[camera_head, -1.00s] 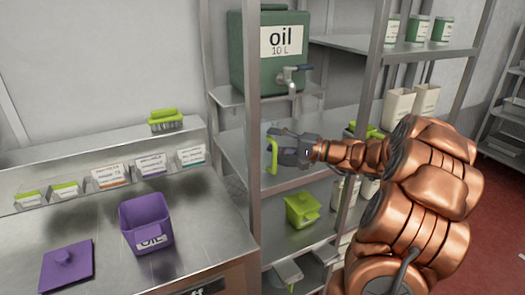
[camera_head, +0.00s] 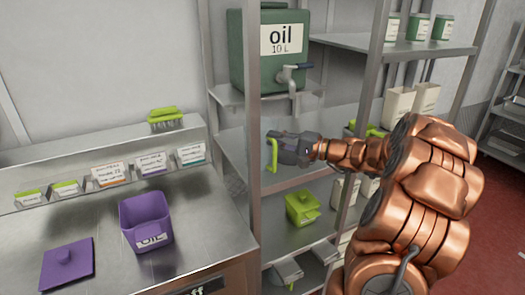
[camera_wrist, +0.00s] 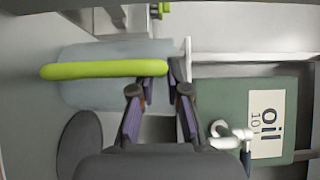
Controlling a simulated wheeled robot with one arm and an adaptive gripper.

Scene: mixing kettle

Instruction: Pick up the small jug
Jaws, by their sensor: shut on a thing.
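The small jug shows in the wrist view as a pale, see-through body (camera_wrist: 85,88) with a bright green handle (camera_wrist: 95,69). The right end of the handle lies between my fingertips. In the head view only the green handle (camera_head: 272,154) stands out; the clear body is hard to make out. My gripper (camera_head: 281,148) is shut on the jug and holds it by the handle in front of the shelf rack. My fingers (camera_wrist: 160,92) also show in the wrist view.
A green oil container (camera_head: 260,75) with a tap (camera_head: 294,70) stands on the shelf above my gripper. A rack post (camera_head: 254,130) is close to the left. A lower shelf holds a green box (camera_head: 302,208). A purple oil bin (camera_head: 148,212) and its lid (camera_head: 67,266) are on the counter.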

